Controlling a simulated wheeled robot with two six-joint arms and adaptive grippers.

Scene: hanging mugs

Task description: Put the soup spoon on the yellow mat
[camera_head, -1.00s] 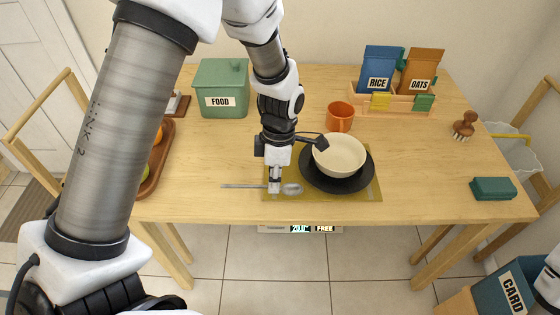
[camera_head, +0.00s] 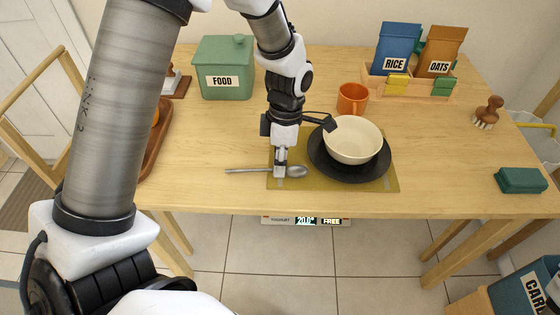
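The soup spoon (camera_head: 297,171) is silver and lies level across the left edge of the yellow mat (camera_head: 345,187). Its bowl is over the mat and its handle sticks out left over the bare table. My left gripper (camera_head: 281,171) points down at the spoon, its fingertips at the handle near the bowl and hiding that part. The fingers overlap from this side, so I cannot tell whether they grip the spoon. I cannot tell whether the spoon touches the mat. My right gripper is not in view.
On the mat, a cream bowl (camera_head: 353,143) stands on a black plate (camera_head: 325,171), close to my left gripper. An orange mug (camera_head: 352,98) stands behind. A green food box (camera_head: 222,82) is at the back left. The table right of the mat has free room.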

